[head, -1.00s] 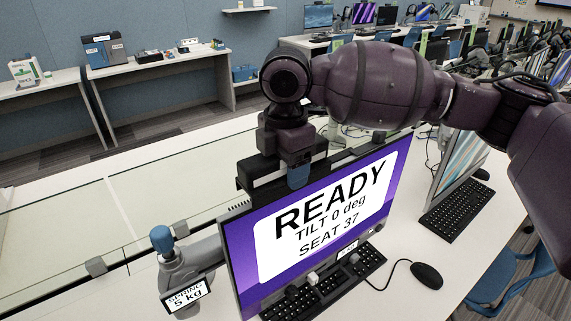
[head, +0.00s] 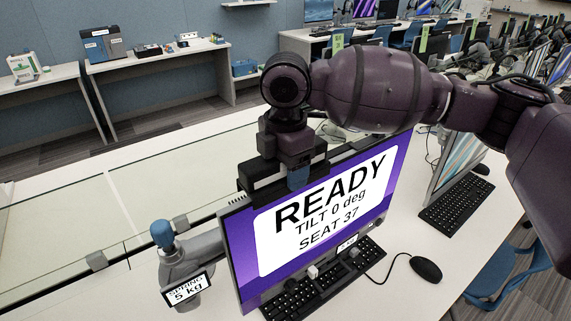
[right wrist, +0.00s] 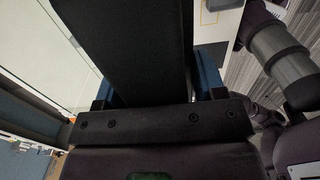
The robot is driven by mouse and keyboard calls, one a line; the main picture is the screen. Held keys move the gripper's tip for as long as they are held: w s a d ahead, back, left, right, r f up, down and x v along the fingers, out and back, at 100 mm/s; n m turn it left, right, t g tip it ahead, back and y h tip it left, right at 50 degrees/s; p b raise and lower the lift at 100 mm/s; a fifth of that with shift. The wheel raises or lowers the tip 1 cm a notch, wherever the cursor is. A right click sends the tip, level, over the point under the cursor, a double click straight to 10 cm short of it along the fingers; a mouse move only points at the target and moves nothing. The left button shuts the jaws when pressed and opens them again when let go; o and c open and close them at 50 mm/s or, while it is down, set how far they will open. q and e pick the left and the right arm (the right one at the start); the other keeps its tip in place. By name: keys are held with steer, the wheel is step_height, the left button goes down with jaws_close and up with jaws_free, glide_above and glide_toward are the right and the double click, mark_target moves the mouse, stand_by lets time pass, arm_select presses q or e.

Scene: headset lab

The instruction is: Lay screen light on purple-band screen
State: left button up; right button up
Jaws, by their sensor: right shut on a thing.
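My right gripper (head: 298,178) is shut on the screen light (head: 262,187), a dark bar lying along the top edge of the purple-band screen (head: 240,245). In the right wrist view, the dark bar (right wrist: 128,45) runs between the blue fingertips. The screen is upright, with a purple display reading "READY, TILT 0 deg, SEAT 37". I cannot tell whether the light rests on the screen's edge or hovers just above it. The gripper and wrist hide part of the light. My left gripper is not in view.
A grey arm with a blue knob (head: 162,234) and a "SPRING 5 kg" label stands left of the screen. A keyboard (head: 325,280) and mouse (head: 426,269) lie in front. Another monitor (head: 458,165) stands to the right. A glass partition (head: 90,215) runs behind the desk.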

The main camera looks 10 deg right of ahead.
steer(key=shift+f, duration=0.6)
steer(key=o, duration=1.6)
steer(key=shift+o, duration=0.2)
steer(key=shift+f, duration=0.15)
step_height(320, 180, up, 10)
steer(key=shift+r+b, duration=0.1)
steer(key=shift+b, duration=0.35)
steer(key=shift+r, duration=0.45)
